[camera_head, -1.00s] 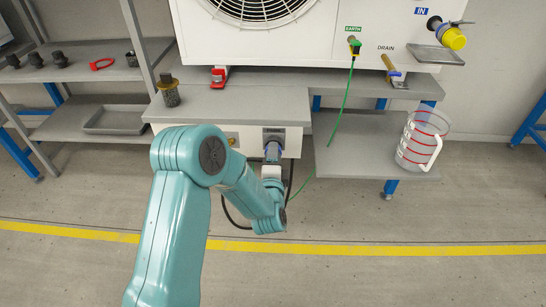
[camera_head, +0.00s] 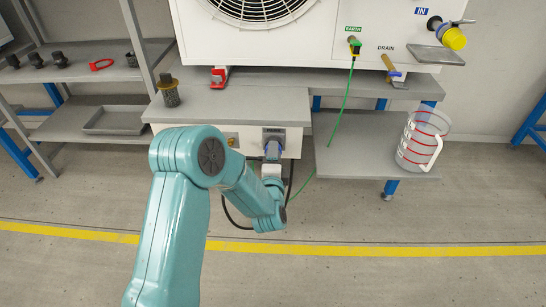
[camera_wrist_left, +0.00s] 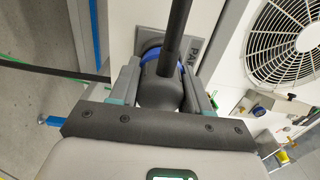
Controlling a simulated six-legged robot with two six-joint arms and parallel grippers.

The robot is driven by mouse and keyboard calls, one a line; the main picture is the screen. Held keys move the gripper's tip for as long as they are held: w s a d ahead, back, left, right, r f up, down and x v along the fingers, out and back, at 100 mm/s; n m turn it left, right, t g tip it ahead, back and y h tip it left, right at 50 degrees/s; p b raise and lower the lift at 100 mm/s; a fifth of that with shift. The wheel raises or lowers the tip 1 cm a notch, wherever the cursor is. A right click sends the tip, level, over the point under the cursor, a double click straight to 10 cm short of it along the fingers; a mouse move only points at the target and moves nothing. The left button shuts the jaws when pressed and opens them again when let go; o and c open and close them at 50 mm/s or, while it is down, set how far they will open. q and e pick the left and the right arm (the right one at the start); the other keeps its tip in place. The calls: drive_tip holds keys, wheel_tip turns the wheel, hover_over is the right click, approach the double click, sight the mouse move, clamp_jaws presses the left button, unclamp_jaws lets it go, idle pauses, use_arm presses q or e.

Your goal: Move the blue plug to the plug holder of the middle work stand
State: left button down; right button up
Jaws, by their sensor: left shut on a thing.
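The blue plug (camera_head: 273,149) is at the grey socket (camera_head: 273,134) on the white front panel under the grey bench. My left gripper (camera_head: 271,170) is just below it and shut on it. In the left wrist view, the fingers of the left gripper (camera_wrist_left: 162,88) stand on both sides of the plug's dark round body. The plug's blue ring (camera_wrist_left: 152,60) is against the socket plate; how deep it sits is hidden. A black cable crosses in front of the plug. My right gripper is not in view. I cannot pick out the plug holder with certainty.
A black cable (camera_head: 228,213) and a green wire (camera_head: 345,105) hang near the panel. A measuring jug (camera_head: 408,160) stands on the lower right shelf. A dark fitting (camera_head: 169,92) and a red clamp (camera_head: 219,77) are on the bench. Shelves (camera_head: 75,72) stand left.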

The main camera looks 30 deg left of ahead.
use_arm(q)
drive_tip(key=shift+w+a, duration=0.15)
drive_tip(key=shift+w, duration=0.05)
drive_tip(key=shift+c, duration=2.2)
unclamp_jaws()
drive_tip(key=shift+s+d, duration=0.15)
drive_tip(key=shift+d, duration=0.05)
drive_tip(key=p+v, duration=0.2)
drive_tip(key=v, duration=1.3)
drive_tip(key=shift+s+p, duration=0.3)
drive_tip(key=shift+s, duration=0.1)
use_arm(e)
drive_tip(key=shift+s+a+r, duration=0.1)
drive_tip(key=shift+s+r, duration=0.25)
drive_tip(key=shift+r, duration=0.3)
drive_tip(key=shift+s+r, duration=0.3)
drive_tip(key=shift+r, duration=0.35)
